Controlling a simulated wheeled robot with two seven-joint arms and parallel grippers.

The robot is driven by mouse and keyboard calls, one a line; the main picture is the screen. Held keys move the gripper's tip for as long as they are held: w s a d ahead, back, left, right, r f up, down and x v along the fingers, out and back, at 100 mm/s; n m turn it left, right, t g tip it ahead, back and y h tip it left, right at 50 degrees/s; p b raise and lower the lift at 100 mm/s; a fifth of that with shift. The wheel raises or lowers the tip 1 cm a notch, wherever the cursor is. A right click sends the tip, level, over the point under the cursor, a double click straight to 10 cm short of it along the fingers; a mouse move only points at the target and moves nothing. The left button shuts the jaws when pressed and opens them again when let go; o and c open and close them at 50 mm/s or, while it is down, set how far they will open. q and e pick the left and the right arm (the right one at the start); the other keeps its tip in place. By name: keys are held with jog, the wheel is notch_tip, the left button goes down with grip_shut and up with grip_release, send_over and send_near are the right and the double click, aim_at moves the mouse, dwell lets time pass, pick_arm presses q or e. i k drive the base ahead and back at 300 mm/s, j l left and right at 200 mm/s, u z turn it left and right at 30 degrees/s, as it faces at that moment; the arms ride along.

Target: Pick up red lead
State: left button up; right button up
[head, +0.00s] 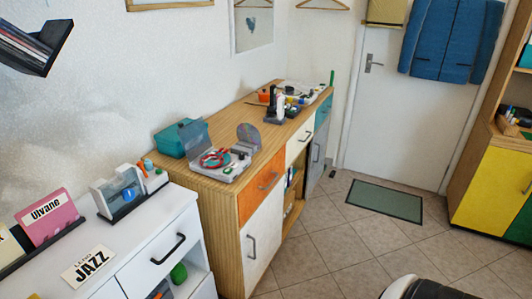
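A red loop of what looks like a lead (213,159) lies in a grey open case (231,172) on the near part of the wooden sideboard. A teal-green piece and other small parts lie by the loop, too small to tell apart. A disc (249,135) stands upright at the case's back right. Neither of my grippers is in view.
A white cabinet (150,222) with record holders is nearer. The tiled floor (335,245) to the right is open, with a green mat (385,199).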

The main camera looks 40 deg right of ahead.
aim_at(204, 165)
jog(key=z, duration=1.05)
jog(key=i+z, duration=0.1)
